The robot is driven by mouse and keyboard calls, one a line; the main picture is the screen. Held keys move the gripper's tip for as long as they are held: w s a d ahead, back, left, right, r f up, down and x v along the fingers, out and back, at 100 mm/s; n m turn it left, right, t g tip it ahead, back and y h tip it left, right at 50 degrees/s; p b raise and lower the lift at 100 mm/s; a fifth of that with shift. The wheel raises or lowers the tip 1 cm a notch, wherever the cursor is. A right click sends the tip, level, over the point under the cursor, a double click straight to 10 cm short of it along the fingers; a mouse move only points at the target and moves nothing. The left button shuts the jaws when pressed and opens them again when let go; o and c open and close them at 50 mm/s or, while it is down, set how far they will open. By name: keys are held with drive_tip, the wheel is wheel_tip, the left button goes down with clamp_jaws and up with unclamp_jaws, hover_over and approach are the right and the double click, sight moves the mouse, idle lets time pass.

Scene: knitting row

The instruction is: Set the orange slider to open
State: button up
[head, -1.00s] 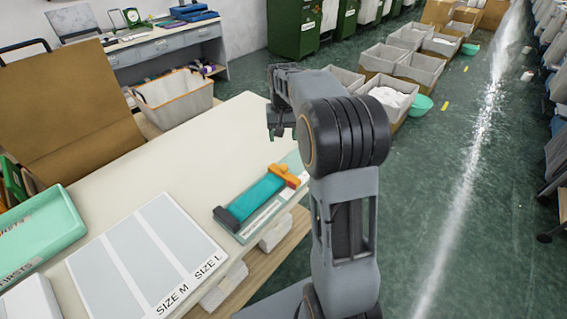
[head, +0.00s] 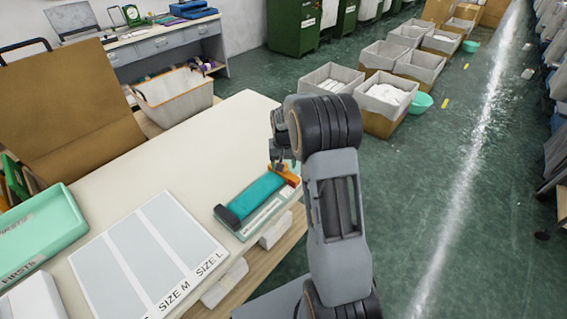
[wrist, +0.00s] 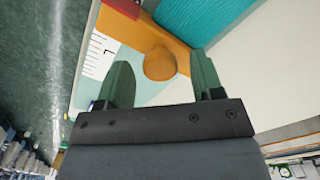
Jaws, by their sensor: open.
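The orange slider (head: 286,176) sits at the far end of a measuring board (head: 248,226) on the table's right edge. In the wrist view the slider (wrist: 172,45) shows a rounded orange knob. My gripper (wrist: 158,72) is open, with one green finger on each side of the knob and gaps between. I cannot tell whether a finger touches the slider. In the head view my arm partly hides the slider's far end.
A board marked SIZE M and SIZE L (head: 140,255) lies left of the measuring board. A mint tray (head: 38,235) stands at the far left of the table (head: 190,145). Bins (head: 388,97) stand on the floor beyond my arm.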

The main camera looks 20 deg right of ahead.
drive_tip(key=shift+f, duration=0.15)
clamp_jaws()
drive_tip(key=shift+d, duration=0.15)
idle(0.5)
